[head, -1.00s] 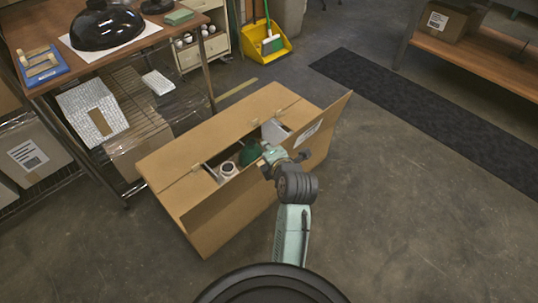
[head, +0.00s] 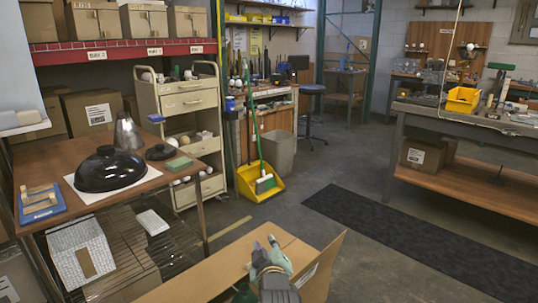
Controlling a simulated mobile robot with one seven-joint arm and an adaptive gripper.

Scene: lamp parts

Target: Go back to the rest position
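My gripper (head: 265,245) shows at the bottom middle of the head view, over the open cardboard box (head: 225,262). My dark wrist and forearm run down out of the picture below it. The fingers are small and seen from behind, so I cannot tell whether they are open or shut, or whether they hold anything. A bit of a green thing shows in the box just left of my arm. The rest of the box's inside is cut off by the picture's edge.
A wooden table (head: 150,193) with a black lamp shade (head: 109,170) stands at the left. Behind are a drawer cart (head: 190,105) and a yellow dustpan (head: 260,185). A dark mat (head: 400,235) lies on open floor at right, before a workbench (head: 470,122).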

